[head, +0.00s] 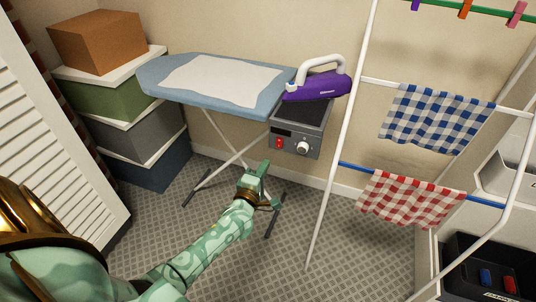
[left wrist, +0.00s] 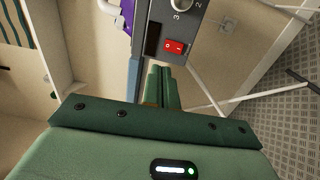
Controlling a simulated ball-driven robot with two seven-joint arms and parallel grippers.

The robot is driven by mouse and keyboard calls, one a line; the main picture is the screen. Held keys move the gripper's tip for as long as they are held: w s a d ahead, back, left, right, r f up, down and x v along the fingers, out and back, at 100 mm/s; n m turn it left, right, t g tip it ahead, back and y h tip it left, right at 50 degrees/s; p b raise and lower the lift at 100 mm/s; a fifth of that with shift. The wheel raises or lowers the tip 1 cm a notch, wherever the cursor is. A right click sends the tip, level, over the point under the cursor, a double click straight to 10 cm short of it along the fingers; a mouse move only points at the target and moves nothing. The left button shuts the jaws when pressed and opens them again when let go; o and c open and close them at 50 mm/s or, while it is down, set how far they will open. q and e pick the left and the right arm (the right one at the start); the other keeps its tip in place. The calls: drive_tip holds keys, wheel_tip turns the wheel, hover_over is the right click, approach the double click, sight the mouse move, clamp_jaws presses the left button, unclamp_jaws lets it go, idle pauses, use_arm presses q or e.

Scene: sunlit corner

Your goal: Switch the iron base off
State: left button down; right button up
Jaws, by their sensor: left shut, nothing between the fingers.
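The iron base (head: 296,137) is a grey box at the right end of the ironing board, with a red rocker switch (head: 279,143) and a white knob (head: 303,148) on its front. The switch also shows in the left wrist view (left wrist: 174,46), with white marks on it; I cannot tell which side is pressed. A purple iron (head: 318,87) with a white handle rests on the base. My left gripper (head: 264,168) is shut and empty, below and in front of the switch, apart from it. Its green fingers show in the left wrist view (left wrist: 163,83). My right gripper is out of view.
The ironing board (head: 155,76) carries a white cloth (head: 222,80). A white drying rack (head: 341,140) with checked cloths (head: 437,120) stands close on the right. Stacked boxes (head: 110,97) and a louvred door (head: 60,140) are on the left.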

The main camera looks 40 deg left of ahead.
use_arm(q)
drive_tip(key=shift+v, duration=1.1)
drive_tip(key=shift+d+r, duration=0.1)
